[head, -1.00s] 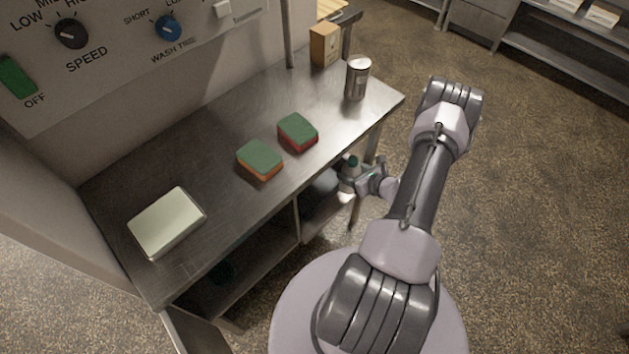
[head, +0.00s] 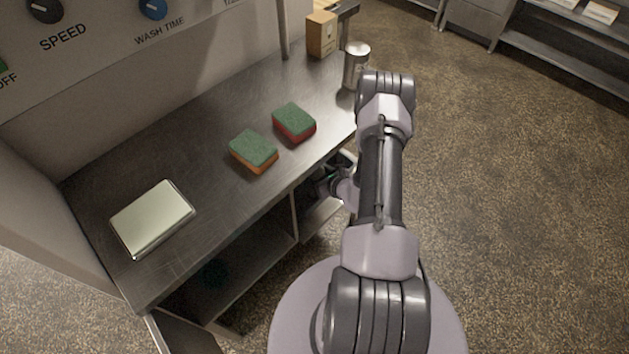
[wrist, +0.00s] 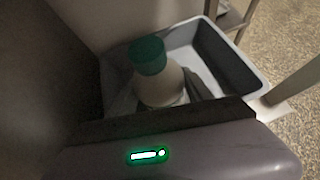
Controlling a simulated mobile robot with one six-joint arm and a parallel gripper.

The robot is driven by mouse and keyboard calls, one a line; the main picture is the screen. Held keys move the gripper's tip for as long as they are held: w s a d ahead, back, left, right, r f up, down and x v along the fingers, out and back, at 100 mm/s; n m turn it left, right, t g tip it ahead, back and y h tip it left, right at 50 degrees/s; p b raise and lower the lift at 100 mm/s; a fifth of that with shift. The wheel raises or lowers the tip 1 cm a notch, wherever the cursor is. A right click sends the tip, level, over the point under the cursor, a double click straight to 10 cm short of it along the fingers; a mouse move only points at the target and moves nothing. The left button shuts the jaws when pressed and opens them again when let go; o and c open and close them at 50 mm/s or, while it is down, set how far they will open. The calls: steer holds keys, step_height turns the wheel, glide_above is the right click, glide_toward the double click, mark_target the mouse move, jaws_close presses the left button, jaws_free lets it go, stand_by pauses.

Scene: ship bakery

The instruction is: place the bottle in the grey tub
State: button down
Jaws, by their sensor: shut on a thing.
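The bottle (wrist: 162,88) has a pale body and a green cap (wrist: 147,54). It stands roughly upright between the fingers of my gripper (wrist: 163,92), which is shut on it. In the wrist view the grey tub (wrist: 229,53), with a pale rim, lies behind and around the bottle. The bottle's lower part is hidden, so I cannot tell whether it touches the tub floor. In the head view my gripper (head: 326,184) is low beside the table's front edge, partly under it. The bottle is mostly hidden there.
The steel table (head: 200,150) carries two sponges (head: 253,151) (head: 294,122), a pale flat box (head: 152,217), a metal canister (head: 355,66) and a brown carton (head: 321,34). A lower shelf (head: 235,275) runs beneath it. Open floor (head: 520,200) lies to the right.

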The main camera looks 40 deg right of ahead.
step_height(320, 180, down, 2)
steer(key=shift+w+f+b, duration=0.15)
steer(key=shift+f+b, duration=0.1)
steer(key=shift+b, duration=0.3)
steer(key=shift+a+r, duration=0.1)
steer(key=shift+r, duration=0.2)
steer(key=shift+f, duration=0.1)
steer(key=shift+c, duration=2.2)
jaws_free()
steer(key=shift+r, duration=0.2)
steer(key=p+v, duration=0.5)
steer(key=v, duration=0.7)
steer(key=shift+f, duration=0.1)
